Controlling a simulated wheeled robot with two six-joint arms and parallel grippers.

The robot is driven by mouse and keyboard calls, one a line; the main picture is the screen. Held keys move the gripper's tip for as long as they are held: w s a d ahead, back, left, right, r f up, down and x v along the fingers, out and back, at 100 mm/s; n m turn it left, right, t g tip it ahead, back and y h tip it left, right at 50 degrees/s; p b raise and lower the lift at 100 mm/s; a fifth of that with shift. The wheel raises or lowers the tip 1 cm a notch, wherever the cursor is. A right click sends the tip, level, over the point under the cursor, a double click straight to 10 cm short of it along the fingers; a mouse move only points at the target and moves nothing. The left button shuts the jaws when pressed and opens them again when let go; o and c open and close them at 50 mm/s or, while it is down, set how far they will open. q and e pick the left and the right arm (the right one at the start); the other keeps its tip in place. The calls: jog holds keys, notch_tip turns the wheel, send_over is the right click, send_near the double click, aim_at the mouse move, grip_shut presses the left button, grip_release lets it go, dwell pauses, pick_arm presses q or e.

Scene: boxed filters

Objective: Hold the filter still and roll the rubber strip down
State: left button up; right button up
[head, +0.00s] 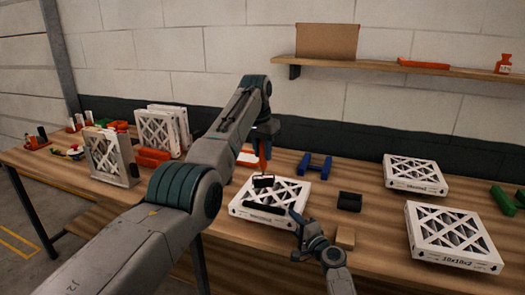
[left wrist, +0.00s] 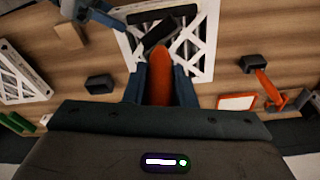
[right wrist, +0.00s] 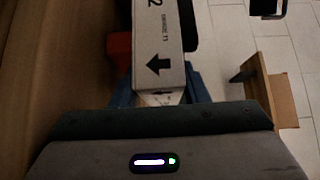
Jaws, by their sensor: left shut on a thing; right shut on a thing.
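The white lattice filter (head: 238,208) lies flat on the bench; it also shows in the left wrist view (left wrist: 207,45). The black rubber strip (head: 262,208) lies along its near side. My left gripper (head: 264,140) is above the filter, shut on the orange handle (left wrist: 160,78) of a roller. The black roller head (head: 263,181) is behind the strip in the head view; I cannot tell whether it touches anything. My right gripper (head: 300,232) is shut on the filter's near right corner. The filter's side with a black arrow (right wrist: 158,50) shows between its fingers.
A black block (head: 350,201) and a small brown block (head: 345,237) stand right of the filter. A blue stand (head: 315,166) is behind. Two more filters (head: 415,174) (head: 453,237) lie at right. Upright filters (head: 110,158) stand at left.

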aim_at(263, 170)
pick_arm(q)
jog(key=shift+d+f, duration=0.1)
jog(key=shift+f, duration=3.55)
jog(key=shift+s+d, duration=0.75)
jog(key=shift+d, duration=1.45)
jog(key=shift+w+a, duration=1.55)
jog(key=shift+a, duration=3.15)
jog(key=shift+s+d+f, duration=0.1)
jog(key=shift+s+d, duration=0.15)
jog(key=shift+d, duration=0.5)
jog(key=shift+s+d+r, duration=0.1)
jog(key=shift+s+d, duration=0.15)
jog(key=shift+d, duration=0.55)
jog(key=shift+s+d+f, duration=0.1)
jog(key=shift+s+d, duration=0.15)
jog(key=shift+d, duration=0.65)
jog(key=shift+r, duration=4.05)
pick_arm(e)
jog(key=o, duration=1.1)
